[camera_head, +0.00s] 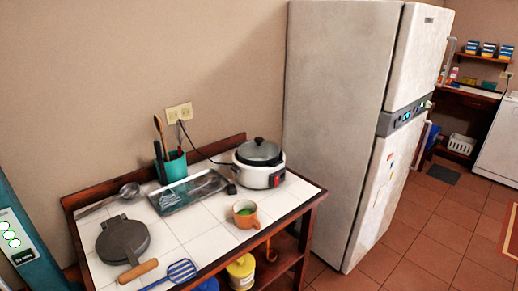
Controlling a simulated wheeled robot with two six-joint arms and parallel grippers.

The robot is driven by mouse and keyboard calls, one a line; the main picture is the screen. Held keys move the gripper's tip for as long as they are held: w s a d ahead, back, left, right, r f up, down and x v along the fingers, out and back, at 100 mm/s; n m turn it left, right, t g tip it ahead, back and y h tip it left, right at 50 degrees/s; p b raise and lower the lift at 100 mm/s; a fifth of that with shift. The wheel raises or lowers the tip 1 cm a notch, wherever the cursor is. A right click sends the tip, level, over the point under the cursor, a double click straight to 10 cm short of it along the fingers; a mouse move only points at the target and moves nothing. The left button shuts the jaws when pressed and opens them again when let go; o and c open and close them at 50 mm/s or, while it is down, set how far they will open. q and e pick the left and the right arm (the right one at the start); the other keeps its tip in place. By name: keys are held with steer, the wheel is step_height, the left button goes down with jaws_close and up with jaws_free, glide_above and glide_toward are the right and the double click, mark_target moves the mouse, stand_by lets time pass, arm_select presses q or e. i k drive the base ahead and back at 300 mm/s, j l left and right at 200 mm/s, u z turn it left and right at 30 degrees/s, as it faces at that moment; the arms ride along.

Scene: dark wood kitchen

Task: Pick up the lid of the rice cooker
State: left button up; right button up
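The rice cooker (257,174) is white and stands at the back right of the tiled table. Its lid (259,151) is on top, domed and greyish with a dark knob, and looks seated on the rim. A cord runs from the cooker to a wall outlet. Neither of my grippers shows in the head view.
The tiled table (199,220) also holds a metal tray (188,190), an orange mug (245,213), a dark round pan (122,240), a blue spatula (178,272), a ladle (127,191) and a teal utensil holder (173,166). A tall fridge (335,130) stands right of the table.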

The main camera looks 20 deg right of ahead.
mark_target(258, 150)
steer(key=i+l, duration=0.1)
steer(key=l, duration=0.35)
steer(key=i+l, duration=0.1)
steer(key=l, duration=0.35)
steer(key=i+l, duration=0.1)
steer(key=l, duration=0.35)
steer(key=i+l+u, duration=0.1)
steer(key=l, duration=0.35)
steer(key=i+l, duration=0.1)
steer(key=l, duration=0.35)
